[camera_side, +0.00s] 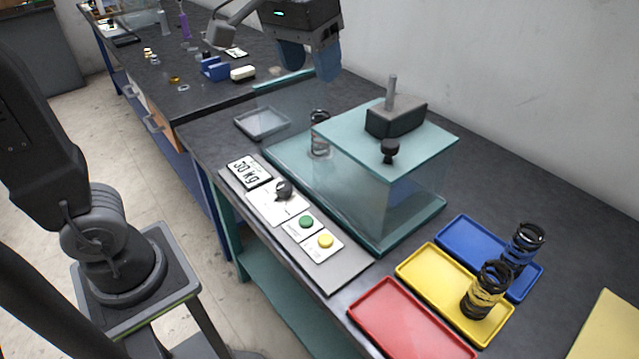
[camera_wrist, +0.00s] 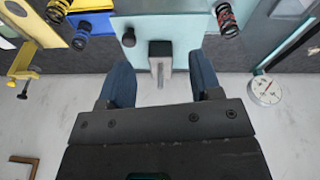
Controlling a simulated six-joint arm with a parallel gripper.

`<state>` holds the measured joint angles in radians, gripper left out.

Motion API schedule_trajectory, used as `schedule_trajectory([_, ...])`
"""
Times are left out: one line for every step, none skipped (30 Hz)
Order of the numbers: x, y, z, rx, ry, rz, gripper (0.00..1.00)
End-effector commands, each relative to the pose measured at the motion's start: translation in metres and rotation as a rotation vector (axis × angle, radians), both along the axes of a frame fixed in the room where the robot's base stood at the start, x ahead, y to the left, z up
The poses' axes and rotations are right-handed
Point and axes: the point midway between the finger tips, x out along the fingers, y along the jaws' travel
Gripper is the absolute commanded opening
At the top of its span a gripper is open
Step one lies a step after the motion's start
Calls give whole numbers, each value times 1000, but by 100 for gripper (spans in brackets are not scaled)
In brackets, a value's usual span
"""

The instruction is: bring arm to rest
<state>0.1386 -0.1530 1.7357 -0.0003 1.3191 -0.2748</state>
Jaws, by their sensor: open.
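My gripper (camera_side: 309,62) hangs in the air at the top of the side view, beyond the spring tester. Its two blue fingers stand apart with nothing between them; the wrist view (camera_wrist: 162,82) shows the same gap. The tester has a teal top plate (camera_side: 435,138) with a dark block and upright rod (camera_side: 398,118) on it. A dark spring (camera_side: 485,292) stands in the yellow tray (camera_side: 412,268). Another spring (camera_side: 523,243) stands in the blue tray (camera_side: 465,228). A third spring (camera_side: 320,136) stands beside the tester's top plate and shows reddish in the wrist view (camera_wrist: 227,20).
The red tray (camera_side: 408,325) is empty. A control panel with a "30 kg" sign (camera_side: 249,172), a knob, a green button (camera_side: 306,222) and a yellow button (camera_side: 325,241) lies along the front. A small grey tray (camera_side: 262,123) sits behind. A round dial (camera_wrist: 264,90) shows in the wrist view.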

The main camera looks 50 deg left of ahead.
Motion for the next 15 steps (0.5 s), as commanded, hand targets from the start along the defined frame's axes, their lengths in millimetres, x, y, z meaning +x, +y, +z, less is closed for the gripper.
schedule_trajectory([-19,9,-7,4,-32,-10,58])
schedule_trajectory([-28,13,-12,7,-51,-19,58])
schedule_trajectory([-40,18,-19,12,-76,-31,58])
schedule_trajectory([-50,22,-26,17,-94,-40,58])
schedule_trajectory([-58,25,-32,21,-112,-48,58])
schedule_trajectory([-70,30,-41,29,-136,-60,58])
schedule_trajectory([-78,32,-49,34,-152,-67,58])
schedule_trajectory([-85,35,-56,39,-166,-73,58])
schedule_trajectory([-94,38,-65,47,-186,-83,58])
schedule_trajectory([-100,39,-71,52,-199,-89,58])
schedule_trajectory([-106,41,-77,57,-212,-95,58])
schedule_trajectory([-112,43,-85,64,-225,-100,58])
schedule_trajectory([-116,44,-89,68,-233,-105,58])
schedule_trajectory([-118,45,-94,71,-240,-109,58])
schedule_trajectory([-122,46,-98,75,-247,-113,58])
